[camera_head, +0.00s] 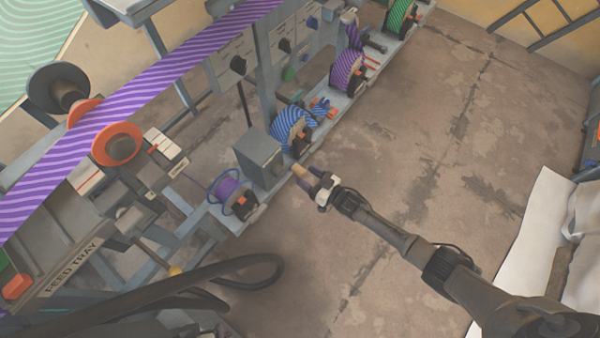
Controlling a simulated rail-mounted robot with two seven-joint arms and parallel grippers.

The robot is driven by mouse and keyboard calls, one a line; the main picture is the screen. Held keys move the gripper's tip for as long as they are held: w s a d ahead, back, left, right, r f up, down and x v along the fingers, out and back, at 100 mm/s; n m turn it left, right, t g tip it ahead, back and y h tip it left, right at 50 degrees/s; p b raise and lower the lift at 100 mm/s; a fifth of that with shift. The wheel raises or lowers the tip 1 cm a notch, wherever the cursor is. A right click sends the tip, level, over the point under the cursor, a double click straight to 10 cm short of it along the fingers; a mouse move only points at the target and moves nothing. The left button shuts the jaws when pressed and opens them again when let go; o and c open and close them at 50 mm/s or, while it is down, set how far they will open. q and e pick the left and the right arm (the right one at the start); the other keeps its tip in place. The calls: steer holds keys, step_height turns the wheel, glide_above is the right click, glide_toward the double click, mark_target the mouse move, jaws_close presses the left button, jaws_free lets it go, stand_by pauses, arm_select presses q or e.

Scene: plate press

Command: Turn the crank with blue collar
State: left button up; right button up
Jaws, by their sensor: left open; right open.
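My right gripper (312,182) is open at the near end of this grip. Its fingertips are very close to the grip, but I cannot tell whether they touch it. My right arm reaches in from the lower right. My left gripper is not visible.
Purple (346,72) and green (398,14) striped collars stand farther along the ledge. A grey box (259,156) and a purple spool (229,190) are left of the blue collar. A purple striped band (150,85) crosses the upper left.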

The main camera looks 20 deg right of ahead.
steer(key=shift+b+x, duration=0.6)
steer(key=shift+x, duration=1.2)
steer(key=shift+c, duration=0.3)
jaws_close()
